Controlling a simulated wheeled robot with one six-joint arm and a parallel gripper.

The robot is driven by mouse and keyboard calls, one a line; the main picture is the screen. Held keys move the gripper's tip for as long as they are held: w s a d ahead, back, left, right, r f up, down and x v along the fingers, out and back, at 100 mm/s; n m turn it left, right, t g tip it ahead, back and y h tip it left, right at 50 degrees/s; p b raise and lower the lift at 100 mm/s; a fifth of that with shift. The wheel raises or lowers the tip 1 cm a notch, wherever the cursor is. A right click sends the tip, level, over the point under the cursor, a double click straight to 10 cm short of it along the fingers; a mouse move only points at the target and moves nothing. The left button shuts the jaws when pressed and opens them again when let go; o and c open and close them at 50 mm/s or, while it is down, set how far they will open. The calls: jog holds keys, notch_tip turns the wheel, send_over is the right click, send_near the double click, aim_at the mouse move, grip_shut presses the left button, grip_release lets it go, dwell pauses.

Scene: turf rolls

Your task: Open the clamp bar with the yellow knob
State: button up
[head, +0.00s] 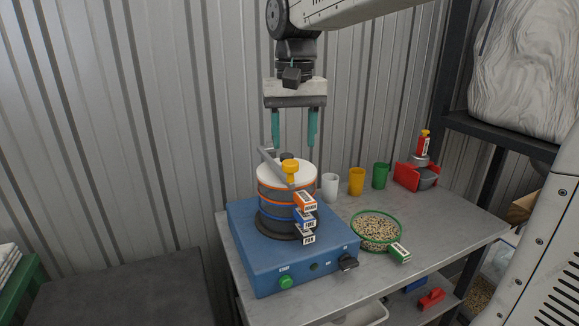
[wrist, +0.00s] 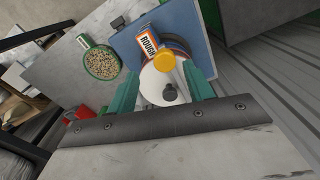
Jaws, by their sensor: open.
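The yellow knob (head: 290,166) stands at the top of the round sieve stack (head: 285,205), which sits on a blue machine base (head: 300,257). A grey clamp bar (head: 268,158) slants beside the knob over the white lid. The wrist view shows the yellow knob (wrist: 164,62), the white lid (wrist: 152,86) and a small dark knob (wrist: 169,92); the bar is hard to make out there. My gripper (head: 293,143) points down, open and empty, just above the stack. Its two green fingers (wrist: 161,75) appear either side of the lid in the wrist view.
White (head: 330,187), yellow (head: 357,181) and green (head: 380,176) cups stand behind right. A green-rimmed sieve of grains (head: 376,231) lies on the grey table (head: 455,225). Labelled tabs, the top one orange (head: 305,202), stick out from the stack. A corrugated wall (head: 180,110) is behind.

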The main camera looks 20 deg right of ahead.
aim_at(290, 161)
jog(key=shift+w+a, duration=0.1)
jog(key=shift+w, duration=0.4)
jog(key=shift+w+f, duration=0.1)
jog(key=shift+f, duration=0.2)
notch_tip(290, 161, down, 7)
jog(key=shift+f, duration=0.1)
grip_shut()
